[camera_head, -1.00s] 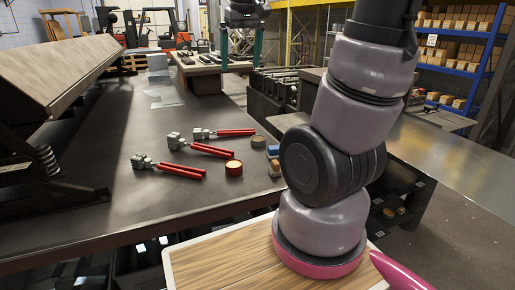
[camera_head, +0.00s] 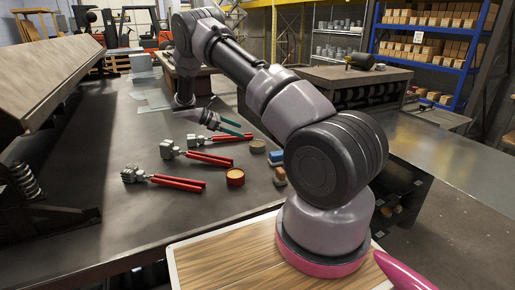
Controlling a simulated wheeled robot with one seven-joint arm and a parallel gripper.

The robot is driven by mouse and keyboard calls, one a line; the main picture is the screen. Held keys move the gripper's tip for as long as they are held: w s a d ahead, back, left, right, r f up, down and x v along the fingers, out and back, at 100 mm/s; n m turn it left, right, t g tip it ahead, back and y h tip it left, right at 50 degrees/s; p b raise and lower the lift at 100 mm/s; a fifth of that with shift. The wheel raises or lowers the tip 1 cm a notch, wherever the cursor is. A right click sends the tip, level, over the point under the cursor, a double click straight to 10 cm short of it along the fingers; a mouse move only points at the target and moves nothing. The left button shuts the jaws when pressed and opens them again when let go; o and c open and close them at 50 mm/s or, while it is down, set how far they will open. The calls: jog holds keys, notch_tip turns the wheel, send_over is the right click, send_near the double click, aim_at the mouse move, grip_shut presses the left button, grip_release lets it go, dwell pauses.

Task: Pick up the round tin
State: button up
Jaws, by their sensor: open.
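A round red tin (camera_head: 235,177) with a yellowish top sits upright on the dark metal table. A second low round tin (camera_head: 257,146), dark with a tan top, sits behind it and to its right. My gripper (camera_head: 241,131) has teal fingers and is open and empty. It hangs over the table, beyond the red tin and up and left of the dark tin, apart from both. Its height above the table is hard to tell.
Several red-handled clamp tools (camera_head: 165,181) lie left of and behind the red tin. A small blue-and-tan block (camera_head: 279,176) lies right of it. The dark table (camera_head: 120,225) is clear at front left. A wooden-topped machine (camera_head: 45,75) stands at the left.

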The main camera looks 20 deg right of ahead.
aim_at(259, 144)
jog(key=f, duration=0.1)
jog(key=f+n, duration=0.1)
jog(key=f+h, duration=0.1)
jog(key=shift+w+a+f, duration=0.1)
jog(key=shift+w+f, duration=0.2)
jog(key=shift+w, duration=0.1)
jog(key=shift+f+n, duration=0.3)
jog(key=shift+t, duration=0.3)
jog(key=x, duration=1)
jog(key=shift+d+f, duration=0.3)
jog(key=c, duration=1.2)
